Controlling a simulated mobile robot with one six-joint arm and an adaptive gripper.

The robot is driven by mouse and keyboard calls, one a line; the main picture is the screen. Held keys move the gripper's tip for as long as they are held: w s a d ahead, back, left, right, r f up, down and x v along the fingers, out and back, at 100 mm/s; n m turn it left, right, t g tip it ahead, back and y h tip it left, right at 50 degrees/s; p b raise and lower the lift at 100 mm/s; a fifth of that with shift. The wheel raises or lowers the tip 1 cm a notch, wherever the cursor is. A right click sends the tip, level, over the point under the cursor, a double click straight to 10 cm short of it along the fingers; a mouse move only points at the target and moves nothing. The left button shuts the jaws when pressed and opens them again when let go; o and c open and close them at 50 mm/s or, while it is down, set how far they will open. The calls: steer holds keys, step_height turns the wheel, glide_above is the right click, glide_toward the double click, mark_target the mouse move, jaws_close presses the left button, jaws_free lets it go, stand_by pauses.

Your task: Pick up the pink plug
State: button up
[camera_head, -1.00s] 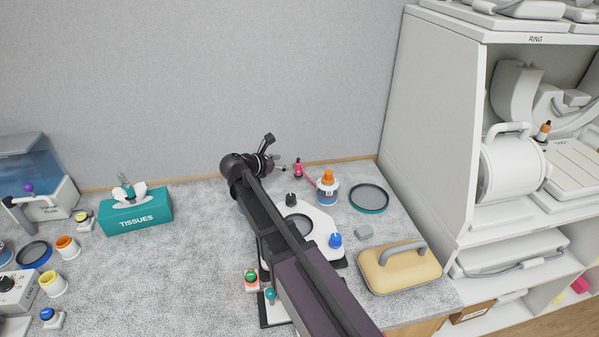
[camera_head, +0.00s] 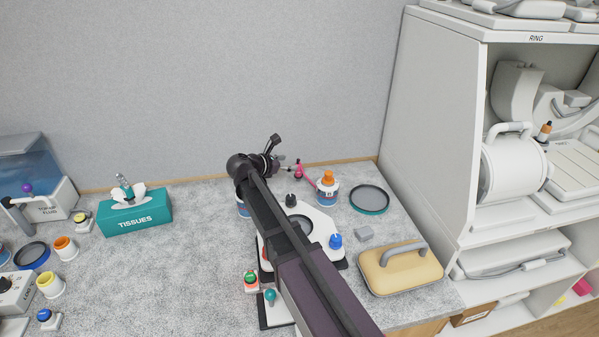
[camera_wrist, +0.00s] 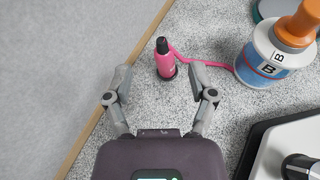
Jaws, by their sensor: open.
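The pink plug (camera_wrist: 165,63) stands upright on the grey speckled counter in the wrist view, with a black top, a dark base and a pink strap running right toward a bottle. In the head view the pink plug (camera_head: 299,171) is partly hidden by my gripper. My gripper (camera_wrist: 160,78) is open, with one finger to the left of the plug and the other close to its right side. In the head view my gripper (camera_head: 287,165) is at the back of the counter, near the wall.
A blue-and-white bottle with an orange cap (camera_wrist: 270,55) stands right of the plug. A white device (camera_head: 325,232) with knobs lies under my arm. The wall (camera_wrist: 60,60) is close on the left. A tissue box (camera_head: 135,213) stands farther left.

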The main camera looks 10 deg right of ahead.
mark_target(297, 163)
steer(key=shift+d+f, duration=0.1)
steer(key=b+x, duration=0.2)
steer(key=x, duration=0.2)
steer(key=shift+f, duration=0.2)
steer(key=shift+w+d+f, duration=0.1)
steer(key=shift+w+d, duration=0.05)
steer(key=shift+d, duration=0.3)
jaws_close()
